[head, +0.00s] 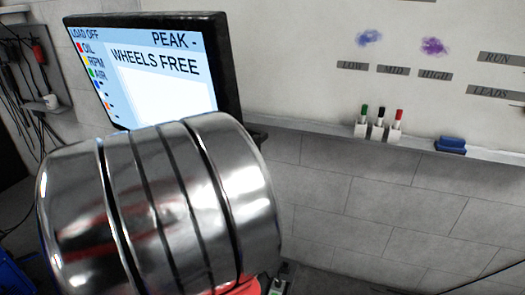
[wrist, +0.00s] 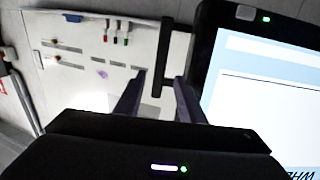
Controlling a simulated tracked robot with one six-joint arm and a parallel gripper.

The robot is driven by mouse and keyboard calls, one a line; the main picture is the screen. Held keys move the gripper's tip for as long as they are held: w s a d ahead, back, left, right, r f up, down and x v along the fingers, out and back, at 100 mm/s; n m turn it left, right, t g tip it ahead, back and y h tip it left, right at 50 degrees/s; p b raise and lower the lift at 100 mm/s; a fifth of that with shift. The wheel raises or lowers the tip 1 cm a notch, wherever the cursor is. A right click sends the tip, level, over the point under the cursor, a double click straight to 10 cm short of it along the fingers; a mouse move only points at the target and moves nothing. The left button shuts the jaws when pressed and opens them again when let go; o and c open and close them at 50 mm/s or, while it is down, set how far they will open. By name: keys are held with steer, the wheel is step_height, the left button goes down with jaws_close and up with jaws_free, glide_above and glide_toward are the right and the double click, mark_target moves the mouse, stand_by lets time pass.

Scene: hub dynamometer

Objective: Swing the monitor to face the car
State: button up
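The monitor (head: 165,70) is a black-framed screen at the upper left of the head view, showing "WHEELS FREE", "PEAK -" and "LOAD OFF". In the wrist view the monitor (wrist: 262,85) fills the right side, tilted. A black bar handle (wrist: 172,45) stands off its near edge. My gripper (wrist: 159,78) shows two dark fingers, open, one on each side of the handle's lower end. Gaps show beside the bar; I cannot tell its exact depth between the fingers. The gripper is hidden in the head view. The car is not in view.
A shiny banded metal cylinder (head: 160,205), perhaps mine, hides the monitor's lower part. Behind is a whiteboard (head: 300,60) above a ledge with markers (head: 379,128) and a blue eraser (head: 451,145). Cables (head: 20,85) hang at the left wall.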

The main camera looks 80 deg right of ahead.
steer(key=x, duration=1.2)
steer(key=shift+d, duration=0.15)
steer(key=shift+c, duration=0.4)
jaws_close()
